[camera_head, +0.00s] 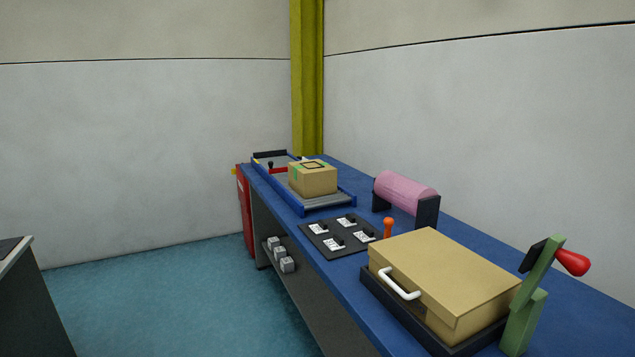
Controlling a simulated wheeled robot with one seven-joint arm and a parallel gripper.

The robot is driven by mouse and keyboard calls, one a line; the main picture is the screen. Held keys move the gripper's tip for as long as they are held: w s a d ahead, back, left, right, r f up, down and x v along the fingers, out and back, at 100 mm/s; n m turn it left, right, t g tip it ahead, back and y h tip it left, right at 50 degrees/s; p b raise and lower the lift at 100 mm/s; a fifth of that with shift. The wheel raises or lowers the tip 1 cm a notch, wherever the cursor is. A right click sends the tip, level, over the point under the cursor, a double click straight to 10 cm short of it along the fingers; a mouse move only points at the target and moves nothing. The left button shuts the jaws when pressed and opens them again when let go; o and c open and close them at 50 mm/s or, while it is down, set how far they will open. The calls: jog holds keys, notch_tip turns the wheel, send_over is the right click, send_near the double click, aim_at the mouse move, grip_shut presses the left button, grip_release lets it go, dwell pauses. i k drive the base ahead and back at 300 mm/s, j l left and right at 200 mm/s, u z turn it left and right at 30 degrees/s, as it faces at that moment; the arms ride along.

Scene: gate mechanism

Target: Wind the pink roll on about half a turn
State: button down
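The pink roll (405,192) lies across two dark end supports on the blue workbench, near the wall to the right of the middle. The right support (427,211) stands upright at its near end. The roll's surface looks plain, so I cannot tell its turn angle. No crank shows clearly on it. My gripper is not in view.
On the blue bench (470,240) stand a tan box with a white handle (445,275), a green lever with a red knob (545,285), a switch panel (340,236), an orange knob (388,227) and a cardboard box (312,180) on a blue-edged conveyor. The floor (180,300) at left is clear.

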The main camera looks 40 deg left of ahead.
aim_at(402, 192)
jog(key=j+u, duration=0.15)
jog(key=u, duration=1.75)
jog(key=i+u, duration=0.25)
jog(key=i, duration=3.3)
jog(key=i+z, duration=0.5)
jog(key=i+j+z, duration=0.25)
jog(key=z, duration=0.25)
jog(key=i+z, duration=0.1)
jog(key=z, duration=1.7)
